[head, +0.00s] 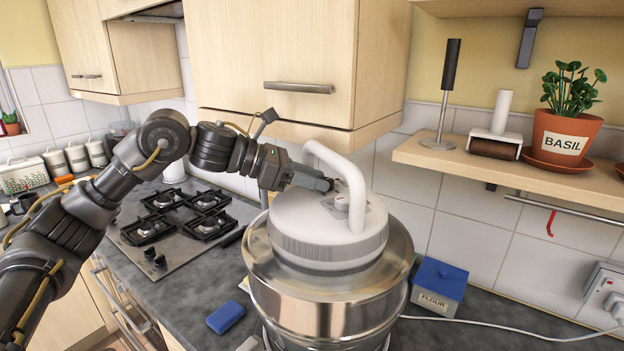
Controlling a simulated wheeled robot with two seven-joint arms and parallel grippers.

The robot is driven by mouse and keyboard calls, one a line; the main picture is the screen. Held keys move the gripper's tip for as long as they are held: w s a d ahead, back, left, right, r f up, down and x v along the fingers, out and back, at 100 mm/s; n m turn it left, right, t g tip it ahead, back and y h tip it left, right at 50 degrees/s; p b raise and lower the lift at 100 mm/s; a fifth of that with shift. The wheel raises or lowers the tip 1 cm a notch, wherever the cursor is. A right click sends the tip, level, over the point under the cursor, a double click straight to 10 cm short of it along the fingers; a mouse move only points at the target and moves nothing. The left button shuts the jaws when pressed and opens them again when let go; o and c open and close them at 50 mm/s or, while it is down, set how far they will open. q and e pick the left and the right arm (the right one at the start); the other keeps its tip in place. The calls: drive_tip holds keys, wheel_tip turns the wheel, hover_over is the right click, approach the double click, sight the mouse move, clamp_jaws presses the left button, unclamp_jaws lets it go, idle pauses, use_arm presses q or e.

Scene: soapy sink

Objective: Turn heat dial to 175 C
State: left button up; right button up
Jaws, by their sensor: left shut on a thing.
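A white domed lid (310,232) with a big looped handle (352,205) sits on a shiny steel pot-like oven (325,305) on the counter. My left gripper (331,184) reaches over the lid from the left and is shut on a small dial at the far side of the lid's top, behind the handle. The fingers and handle hide most of that dial. A second small pale knob (342,202) shows nearer, in front of the fingertips. The dial markings are too small to read, so I cannot tell its setting. My right gripper is not in view.
A gas hob (180,222) lies to the left, under my left arm. A blue-lidded flour box (438,287), a white cable (510,329) and a blue sponge (226,317) are near the oven. A wall cupboard (285,60) hangs above; a shelf (500,172) with a basil pot (563,138) is right.

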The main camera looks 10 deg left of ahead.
use_arm(q)
drive_tip(key=o, duration=0.7)
